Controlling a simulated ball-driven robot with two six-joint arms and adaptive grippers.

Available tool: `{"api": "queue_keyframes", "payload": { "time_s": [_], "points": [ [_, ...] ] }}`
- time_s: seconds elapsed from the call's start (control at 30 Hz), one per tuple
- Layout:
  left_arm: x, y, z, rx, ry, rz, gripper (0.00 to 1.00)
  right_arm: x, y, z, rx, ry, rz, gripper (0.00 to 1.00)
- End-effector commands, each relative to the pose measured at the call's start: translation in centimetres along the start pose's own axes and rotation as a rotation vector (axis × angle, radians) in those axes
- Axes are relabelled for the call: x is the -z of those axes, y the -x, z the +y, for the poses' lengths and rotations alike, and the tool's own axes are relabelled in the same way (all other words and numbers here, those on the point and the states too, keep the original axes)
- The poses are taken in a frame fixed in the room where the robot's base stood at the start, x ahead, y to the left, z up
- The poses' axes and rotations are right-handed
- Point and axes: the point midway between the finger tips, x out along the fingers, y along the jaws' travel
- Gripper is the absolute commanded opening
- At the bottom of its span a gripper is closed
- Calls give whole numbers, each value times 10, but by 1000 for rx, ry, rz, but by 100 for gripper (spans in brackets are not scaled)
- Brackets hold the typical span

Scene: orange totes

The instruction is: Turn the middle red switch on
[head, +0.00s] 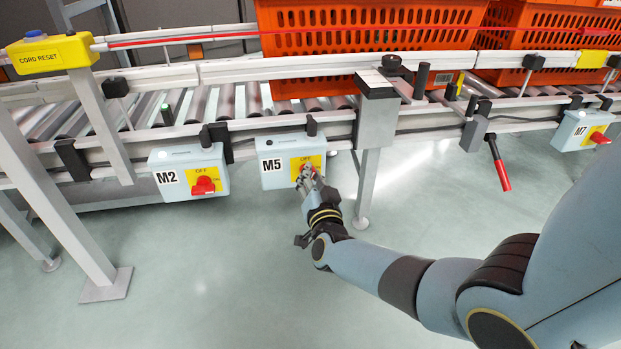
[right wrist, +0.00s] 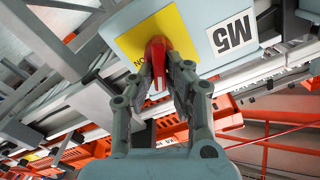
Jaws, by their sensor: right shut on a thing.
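The middle control box, M5 (head: 276,172), is light blue with a yellow plate and hangs on the conveyor's side rail. Its red switch (right wrist: 157,50) shows in the right wrist view, between my fingers. In the head view my right gripper (head: 307,178) is at the yellow plate and largely hides the switch; the word OFF shows above it. In the right wrist view the gripper (right wrist: 161,75) is shut on the red handle, a finger on each side. The ON mark shows upside down beside the handle. My left gripper is not in view.
Box M2 (head: 180,166) with its red switch hangs to the left, and box M7 (head: 572,132) far right. A red-handled lever (head: 501,174) and a support leg (head: 368,185) stand right of M5. Orange totes (head: 365,40) sit on the conveyor. The floor in front is clear.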

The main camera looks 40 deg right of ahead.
Motion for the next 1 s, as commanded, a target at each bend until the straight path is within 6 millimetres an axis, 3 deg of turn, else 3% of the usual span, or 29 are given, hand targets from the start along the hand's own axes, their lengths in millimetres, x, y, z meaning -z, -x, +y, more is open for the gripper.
{"api": "queue_keyframes", "payload": {
  "time_s": [0.5,1.0],
  "points": [
    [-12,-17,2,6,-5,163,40,2,-5,5,7,-490,9,0],
    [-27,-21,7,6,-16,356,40,-1,-5,9,9,-917,8,0]
  ]
}}
